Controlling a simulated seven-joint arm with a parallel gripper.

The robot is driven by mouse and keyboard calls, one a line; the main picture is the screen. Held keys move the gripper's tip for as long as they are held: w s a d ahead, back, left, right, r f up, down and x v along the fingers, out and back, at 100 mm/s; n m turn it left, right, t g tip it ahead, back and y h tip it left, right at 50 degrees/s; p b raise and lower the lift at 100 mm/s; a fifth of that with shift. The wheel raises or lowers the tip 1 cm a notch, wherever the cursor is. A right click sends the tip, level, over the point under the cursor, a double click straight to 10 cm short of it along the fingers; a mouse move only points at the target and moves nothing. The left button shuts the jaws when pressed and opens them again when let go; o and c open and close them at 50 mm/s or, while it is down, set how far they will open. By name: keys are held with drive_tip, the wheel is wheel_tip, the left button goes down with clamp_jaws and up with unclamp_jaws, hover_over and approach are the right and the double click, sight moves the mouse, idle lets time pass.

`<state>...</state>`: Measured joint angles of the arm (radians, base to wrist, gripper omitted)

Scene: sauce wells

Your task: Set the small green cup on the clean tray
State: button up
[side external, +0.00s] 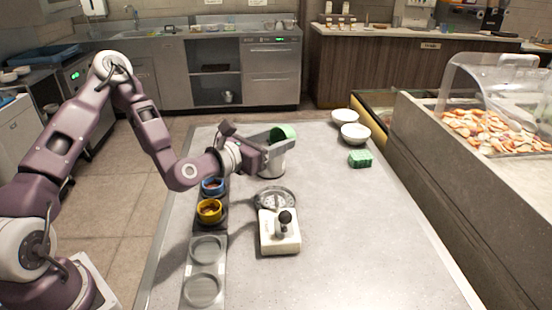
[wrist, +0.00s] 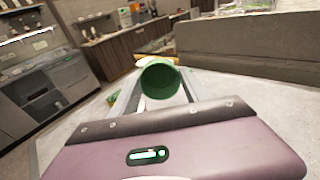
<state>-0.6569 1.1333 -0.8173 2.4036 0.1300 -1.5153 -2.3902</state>
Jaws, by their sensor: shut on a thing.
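My gripper (side external: 267,151) is shut on the small green cup (side external: 283,132), raised over the table. The cup is tipped well over from upright; the wrist view looks into its round mouth (wrist: 159,80), and no contents can be made out. A pale grey cylindrical container (side external: 272,167) stands just below the gripper, partly hidden by it. A light grey tray (side external: 187,286) with two empty round wells lies at the front left of the table, apart from the cup. I take it as the clean tray.
White bowls (side external: 355,134) and a green block (side external: 360,158) lie far right.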

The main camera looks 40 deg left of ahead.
drive_tip(key=s+d+f+m+g+h, duration=0.45)
drive_tip(key=m+g, duration=0.35)
drive_tip(key=g, duration=0.2)
drive_tip(key=s+a+r+m+g+y, duration=0.1)
drive_tip(key=s+a+r+g+y, duration=0.15)
drive_tip(key=s+r, duration=0.45)
drive_tip(key=s+a+r+m+g+y, duration=0.1)
drive_tip(key=s+a+r+g+y, duration=0.15)
drive_tip(key=s, duration=0.85)
drive_tip(key=shift+g, duration=0.8)
drive_tip(key=shift+a+f, duration=0.15)
drive_tip(key=shift+f, duration=3.05)
drive_tip(key=shift+a+f, duration=0.15)
drive_tip(key=shift+f, duration=3)
drive_tip(key=shift+a+f, duration=0.15)
drive_tip(key=shift+f, duration=3.05)
drive_tip(key=shift+d+f, duration=0.1)
drive_tip(key=shift+f, duration=0.25)
